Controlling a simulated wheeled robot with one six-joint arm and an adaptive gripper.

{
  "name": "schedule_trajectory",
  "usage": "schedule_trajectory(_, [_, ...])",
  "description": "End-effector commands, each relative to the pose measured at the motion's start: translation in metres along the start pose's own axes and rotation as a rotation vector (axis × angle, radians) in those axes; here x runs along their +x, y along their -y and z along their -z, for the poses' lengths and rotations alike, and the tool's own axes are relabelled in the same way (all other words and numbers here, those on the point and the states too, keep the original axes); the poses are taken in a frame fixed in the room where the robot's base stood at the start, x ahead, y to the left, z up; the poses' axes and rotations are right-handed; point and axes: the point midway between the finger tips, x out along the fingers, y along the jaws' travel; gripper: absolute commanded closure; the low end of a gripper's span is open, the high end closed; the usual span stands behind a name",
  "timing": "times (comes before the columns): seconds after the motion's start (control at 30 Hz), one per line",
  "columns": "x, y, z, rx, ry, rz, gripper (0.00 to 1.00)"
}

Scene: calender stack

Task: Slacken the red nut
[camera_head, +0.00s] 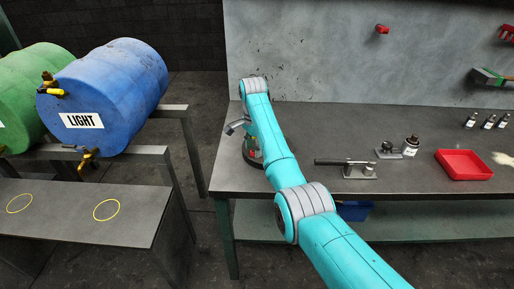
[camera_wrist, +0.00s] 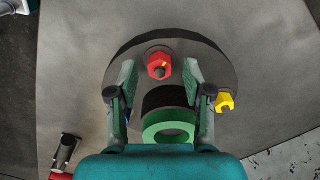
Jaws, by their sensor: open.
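The red nut (camera_wrist: 159,65) is hexagonal and sits on a stud near the far edge of a dark round plate (camera_wrist: 212,68) in the wrist view. My gripper (camera_wrist: 160,78) is open, with one finger to the left of the nut and one to the right. Gaps show between the nut and both fingers. A yellow nut (camera_wrist: 224,102) sits at the plate's right edge. A green ring (camera_wrist: 168,126) on a black cylinder lies between and just below the fingers. In the head view my arm hides most of the plate.
The grey bench (camera_head: 320,125) carries a dark-handled tool (camera_head: 345,166), a dark bottle (camera_head: 411,142) and a red tray (camera_head: 464,165) right of my arm. Blue (camera_head: 110,90) and green (camera_head: 18,85) barrels lie on a rack at left. The bench middle has free room.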

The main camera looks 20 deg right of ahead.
Motion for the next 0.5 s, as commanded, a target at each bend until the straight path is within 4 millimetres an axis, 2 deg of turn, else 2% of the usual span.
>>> schedule_trajectory(0.37, [0.007,0.0001,-0.0031,0.0,0.0,0.0,0.5])
schedule_trajectory(0.4, [0.007,0.0001,-0.0031,0.0,0.0,0.0,0.53])
schedule_trajectory(0.5, [0.0069,0.0001,-0.003,0.0,0.0,0.0,0.78])
